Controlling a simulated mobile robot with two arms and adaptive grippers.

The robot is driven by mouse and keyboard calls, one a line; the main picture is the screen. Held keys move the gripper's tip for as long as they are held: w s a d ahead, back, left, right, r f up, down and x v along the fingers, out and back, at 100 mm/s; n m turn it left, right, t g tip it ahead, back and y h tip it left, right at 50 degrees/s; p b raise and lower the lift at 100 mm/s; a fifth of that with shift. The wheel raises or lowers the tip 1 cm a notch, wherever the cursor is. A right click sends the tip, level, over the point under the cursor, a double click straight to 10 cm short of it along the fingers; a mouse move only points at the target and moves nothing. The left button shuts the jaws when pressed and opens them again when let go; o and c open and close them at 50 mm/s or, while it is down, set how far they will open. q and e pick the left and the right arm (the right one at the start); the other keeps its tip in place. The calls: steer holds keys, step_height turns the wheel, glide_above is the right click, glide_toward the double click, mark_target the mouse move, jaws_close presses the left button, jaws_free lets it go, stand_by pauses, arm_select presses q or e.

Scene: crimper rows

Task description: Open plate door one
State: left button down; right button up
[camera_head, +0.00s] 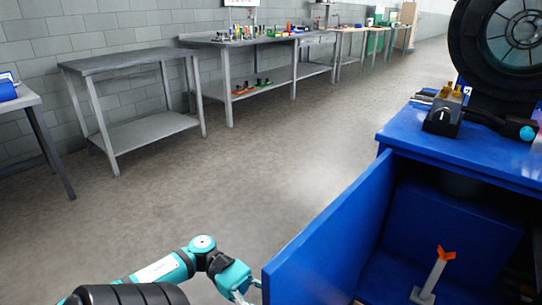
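The blue cabinet's door panel (335,240) stands swung open on the right, extending from the cabinet's front corner toward me. I take this to be plate door one; no label shows. The blue cabinet (450,160) has an open interior behind the panel. My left gripper (243,296) is at the bottom, close to the panel's near free edge on its outer side. Its fingertips are partly cut off by the frame, so touch and finger opening cannot be told. My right gripper is not in view.
Inside the cabinet is a grey upright bar with an orange tip (446,254). A large black round machine (505,50) stands on the cabinet top beside a small black device (443,115). Grey workbenches (120,60) line the back wall. The floor (250,160) left of the door is clear.

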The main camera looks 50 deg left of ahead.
arm_select(q)
steer(key=shift+s+f, duration=0.1)
steer(key=shift+f, duration=0.05)
steer(key=c, duration=1)
jaws_free()
steer(key=shift+a, duration=0.15)
steer(key=v, duration=1.1)
steer(key=shift+a, duration=0.35)
